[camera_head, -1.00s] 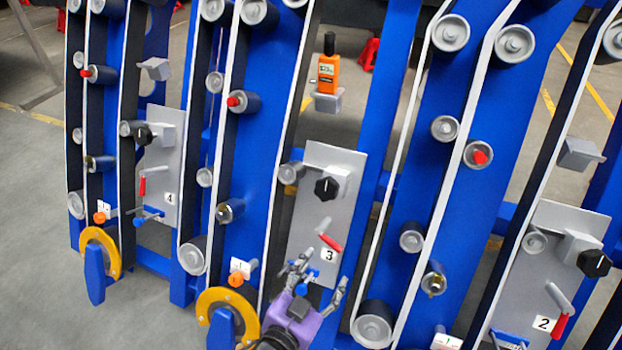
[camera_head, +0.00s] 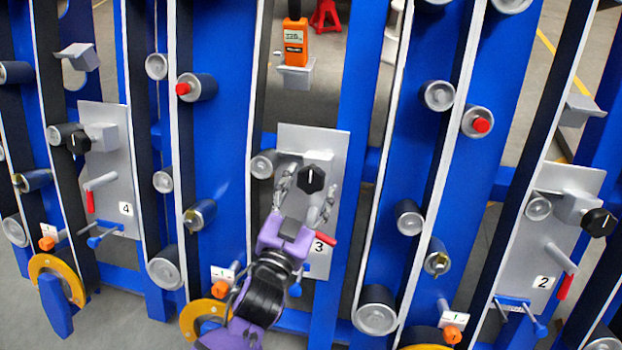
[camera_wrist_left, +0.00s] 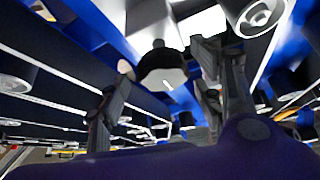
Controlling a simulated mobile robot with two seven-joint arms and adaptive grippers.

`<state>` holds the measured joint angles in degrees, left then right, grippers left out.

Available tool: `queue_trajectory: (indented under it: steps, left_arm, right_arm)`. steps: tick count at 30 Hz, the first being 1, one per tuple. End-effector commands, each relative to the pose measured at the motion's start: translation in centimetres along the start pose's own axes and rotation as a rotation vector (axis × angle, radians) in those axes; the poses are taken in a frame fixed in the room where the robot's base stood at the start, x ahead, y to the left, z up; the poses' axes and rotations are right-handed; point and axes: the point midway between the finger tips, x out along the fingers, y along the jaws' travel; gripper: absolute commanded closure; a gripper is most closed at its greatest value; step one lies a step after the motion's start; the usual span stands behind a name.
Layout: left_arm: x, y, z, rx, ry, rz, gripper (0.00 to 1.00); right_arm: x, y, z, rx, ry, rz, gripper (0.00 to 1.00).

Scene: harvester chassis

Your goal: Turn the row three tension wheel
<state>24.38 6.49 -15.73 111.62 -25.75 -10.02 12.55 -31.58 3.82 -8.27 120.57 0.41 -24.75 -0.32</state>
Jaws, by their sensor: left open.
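The row three plate (camera_head: 335,150) is grey and carries the label 3 (camera_head: 320,243). On it is the black tension wheel (camera_head: 311,180), a faceted knob with a white pointer line that stands near upright. In the left wrist view the dark wheel (camera_wrist_left: 162,68) shows ahead, between the spread fingers. My purple left gripper (camera_head: 305,198) is open just below the wheel, with one finger to its left and the other to its lower right. I cannot tell whether the fingers touch it. My right gripper is not in view.
A red-handled lever (camera_head: 326,239) is close to the right finger. An orange meter (camera_head: 295,40) stands on a bracket above the plate. Blue frame bars, belts and rollers flank both sides. Similar plates labelled 4 (camera_head: 125,209) and 2 (camera_head: 543,282) stand left and right.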

Motion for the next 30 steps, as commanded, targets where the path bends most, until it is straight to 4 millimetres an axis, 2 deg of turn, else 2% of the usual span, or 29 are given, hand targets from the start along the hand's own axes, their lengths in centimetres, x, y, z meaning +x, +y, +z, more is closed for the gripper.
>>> queue_trajectory:
  steps: [3,6,16,26,30]
  left_arm:
    - [1.6,0.0,0.1,0.0,0.0,0.0,0.4]
    - [2.5,0.0,0.0,0.0,-0.001,0.0,0.4]
    - [2.8,0.0,0.0,0.0,-0.001,-0.001,0.4]
    - [2.8,0.0,0.0,0.0,-0.001,0.0,0.83]
    - [2.8,0.0,0.0,0.004,-0.001,0.003,0.84]
  right_arm:
    - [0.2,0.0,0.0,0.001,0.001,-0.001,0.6]
    - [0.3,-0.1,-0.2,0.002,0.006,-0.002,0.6]
    - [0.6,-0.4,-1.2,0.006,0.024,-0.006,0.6]
    - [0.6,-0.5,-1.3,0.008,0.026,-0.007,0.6]
    - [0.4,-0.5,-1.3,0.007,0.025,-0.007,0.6]
